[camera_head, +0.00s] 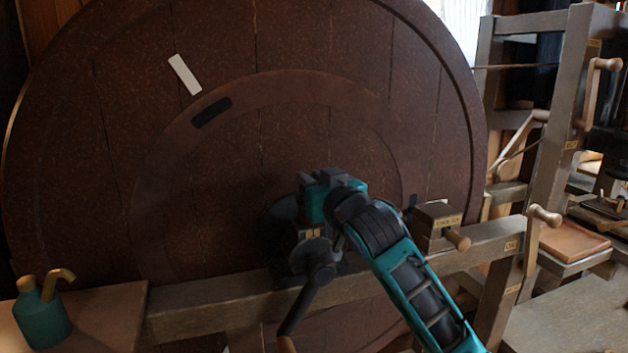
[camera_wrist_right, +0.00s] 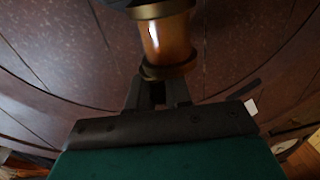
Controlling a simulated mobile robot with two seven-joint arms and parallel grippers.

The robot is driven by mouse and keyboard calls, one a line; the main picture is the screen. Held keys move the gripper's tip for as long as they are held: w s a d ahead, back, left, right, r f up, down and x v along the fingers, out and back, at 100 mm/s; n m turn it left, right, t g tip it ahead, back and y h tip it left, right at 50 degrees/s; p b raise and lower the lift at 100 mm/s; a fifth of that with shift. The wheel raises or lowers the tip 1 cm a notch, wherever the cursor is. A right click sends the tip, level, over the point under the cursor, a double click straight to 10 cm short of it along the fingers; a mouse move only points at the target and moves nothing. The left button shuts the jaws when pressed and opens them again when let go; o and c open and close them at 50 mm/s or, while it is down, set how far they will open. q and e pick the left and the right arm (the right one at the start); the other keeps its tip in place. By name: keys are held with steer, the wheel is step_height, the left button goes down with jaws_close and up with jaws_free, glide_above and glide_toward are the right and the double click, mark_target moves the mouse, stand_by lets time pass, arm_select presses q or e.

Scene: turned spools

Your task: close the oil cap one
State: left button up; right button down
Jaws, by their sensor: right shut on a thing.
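My right gripper (camera_head: 321,178) is in front of the big dark wheel, above a labelled block (camera_head: 312,233) on the beam. In the right wrist view, its fingers (camera_wrist_right: 158,95) are closed at the brass end of an amber cylinder with brass rims. I take this brass end (camera_wrist_right: 168,70) for oil cap one. The amber body (camera_wrist_right: 166,38) lies beyond it, and its far end runs into a dark part at the picture's top edge. In the head view my gripper hides the cap and the amber body. My left gripper is not in view.
The big wheel (camera_head: 300,120) fills the back. A labelled box (camera_head: 437,218) with a wooden knob sits on the beam (camera_head: 215,308) right of my arm. A dark crank (camera_head: 308,298) hangs below my gripper. A green oil can (camera_head: 42,318) stands at lower left.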

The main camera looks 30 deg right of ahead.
steer(key=shift+a+m+g+h, duration=0.25)
steer(key=shift+m+g+h, duration=0.25)
steer(key=shift+m+h, duration=0.75)
steer(key=shift+a+m+g+h, duration=0.2)
steer(key=shift+m+g+h, duration=0.45)
steer(key=shift+h, duration=1)
steer(key=c, duration=1.1)
jaws_free()
steer(key=shift+s, duration=0.1)
